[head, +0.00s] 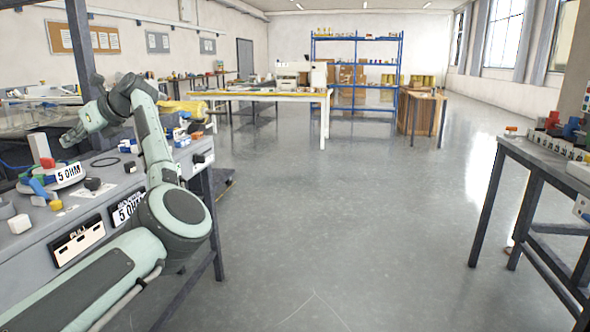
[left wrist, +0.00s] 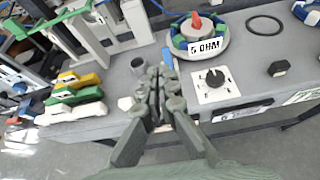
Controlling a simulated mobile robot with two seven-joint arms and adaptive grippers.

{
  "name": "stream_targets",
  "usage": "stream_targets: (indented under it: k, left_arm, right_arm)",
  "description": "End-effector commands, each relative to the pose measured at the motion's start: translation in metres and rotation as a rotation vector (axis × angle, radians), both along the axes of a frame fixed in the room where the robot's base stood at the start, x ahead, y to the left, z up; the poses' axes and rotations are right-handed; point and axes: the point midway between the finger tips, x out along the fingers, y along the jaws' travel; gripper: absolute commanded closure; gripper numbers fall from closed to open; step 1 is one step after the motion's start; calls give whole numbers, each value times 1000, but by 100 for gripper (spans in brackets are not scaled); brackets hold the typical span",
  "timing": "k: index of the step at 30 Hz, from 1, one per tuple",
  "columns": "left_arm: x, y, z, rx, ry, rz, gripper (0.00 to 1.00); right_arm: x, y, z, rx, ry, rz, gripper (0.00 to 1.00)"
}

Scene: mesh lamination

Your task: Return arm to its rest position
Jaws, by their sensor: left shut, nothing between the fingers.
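My left arm comes in from the left in the head view and is bent at the elbow, with its gripper (head: 72,136) above the left workbench (head: 115,183). In the left wrist view the left gripper (left wrist: 158,72) has its fingers together with nothing between them. It hangs over the front part of the bench, near a round device labelled 5 OHM (left wrist: 198,42) and a black knob on a white plate (left wrist: 213,80). My right arm and right gripper are not in view.
A black ring (left wrist: 263,24) and a small black block (left wrist: 278,68) lie on the bench. Yellow, green and white pieces (left wrist: 75,98) sit at its left. A right workbench (head: 545,158) holds several parts. The floor (head: 340,230) between is clear.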

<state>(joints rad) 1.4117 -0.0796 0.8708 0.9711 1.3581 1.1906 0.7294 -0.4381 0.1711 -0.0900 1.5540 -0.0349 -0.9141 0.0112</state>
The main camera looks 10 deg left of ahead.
Motion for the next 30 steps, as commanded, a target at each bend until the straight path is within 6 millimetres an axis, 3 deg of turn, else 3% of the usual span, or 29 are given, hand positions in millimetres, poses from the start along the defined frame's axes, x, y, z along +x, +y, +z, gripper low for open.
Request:
stream_targets:
  k: [1, 3, 8, 11, 14, 18, 22, 26, 30]
  left_arm:
    - [-4, 10, -11, 75, 61, -9, 100]
    - [-5, 20, -11, 186, 135, -31, 100]
    - [0, 30, -13, 457, 343, -112, 100]
    - [11, 24, -19, 658, 519, -195, 100]
    - [33, 0, -40, 898, 753, -326, 100]
    - [70, -64, -110, 1253, 1137, -585, 100]
    - [82, -120, -191, 1480, 1407, -806, 100]
    - [74, -168, -279, 1657, 1630, -1022, 100]
    - [43, -213, -373, 1818, 1838, -1255, 100]
  right_arm:
    - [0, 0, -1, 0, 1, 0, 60]
    - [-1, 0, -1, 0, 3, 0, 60]
    - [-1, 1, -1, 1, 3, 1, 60]
    - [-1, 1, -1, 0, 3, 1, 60]
    - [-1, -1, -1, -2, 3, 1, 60]
    - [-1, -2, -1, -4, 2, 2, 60]
    - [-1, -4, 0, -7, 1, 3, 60]
    - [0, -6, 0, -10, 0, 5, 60]
    - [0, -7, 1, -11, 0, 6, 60]
